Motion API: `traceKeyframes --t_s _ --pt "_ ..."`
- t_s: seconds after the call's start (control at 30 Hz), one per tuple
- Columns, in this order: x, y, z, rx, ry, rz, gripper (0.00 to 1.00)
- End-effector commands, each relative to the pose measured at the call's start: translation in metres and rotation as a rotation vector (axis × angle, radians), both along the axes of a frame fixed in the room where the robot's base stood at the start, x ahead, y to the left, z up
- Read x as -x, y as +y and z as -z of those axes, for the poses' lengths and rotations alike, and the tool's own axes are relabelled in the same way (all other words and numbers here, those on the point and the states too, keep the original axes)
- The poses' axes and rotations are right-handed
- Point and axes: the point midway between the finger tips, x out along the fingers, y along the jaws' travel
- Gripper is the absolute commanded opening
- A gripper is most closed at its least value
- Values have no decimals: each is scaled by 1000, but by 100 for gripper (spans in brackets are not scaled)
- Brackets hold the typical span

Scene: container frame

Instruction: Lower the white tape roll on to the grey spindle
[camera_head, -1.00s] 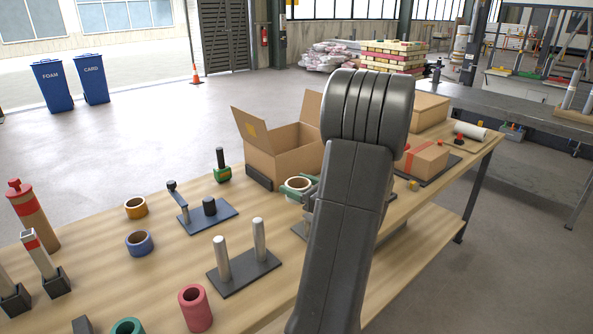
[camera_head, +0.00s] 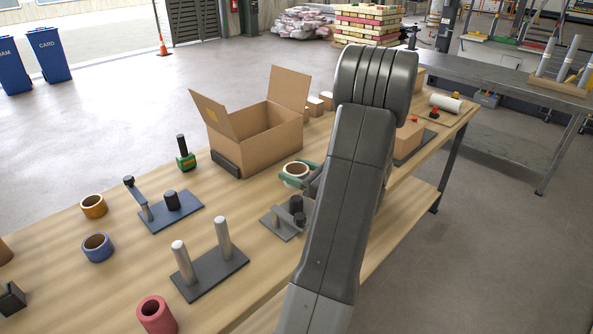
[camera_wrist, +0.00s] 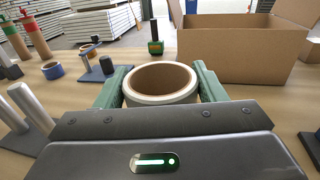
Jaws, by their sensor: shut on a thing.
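The white tape roll (camera_head: 294,182) has a brown core and shows its open top. It also shows in the wrist view (camera_wrist: 160,99), upright, one green finger on each side. My gripper (camera_head: 297,171) is shut on it and appears to hold it above the table. A grey base plate (camera_head: 279,224) with a dark grey spindle (camera_head: 296,204) stands below and nearer the head camera than the roll, partly hidden by my arm. The roll is apart from this spindle in the picture. I do not see this spindle in the wrist view.
An open cardboard box (camera_head: 262,142) stands behind the roll. A blue base (camera_head: 180,214) with a dark post and lever is left. Two pale rods (camera_head: 222,238) rise from a dark plate in front. Orange (camera_head: 94,206), blue (camera_head: 97,248) and red (camera_head: 156,315) rolls lie left.

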Motion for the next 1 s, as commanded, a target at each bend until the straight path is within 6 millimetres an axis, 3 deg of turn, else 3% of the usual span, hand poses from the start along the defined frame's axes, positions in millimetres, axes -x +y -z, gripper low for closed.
traceKeyframes --t_s 1.0 --pt "0 0 68 -1 1 0 41"
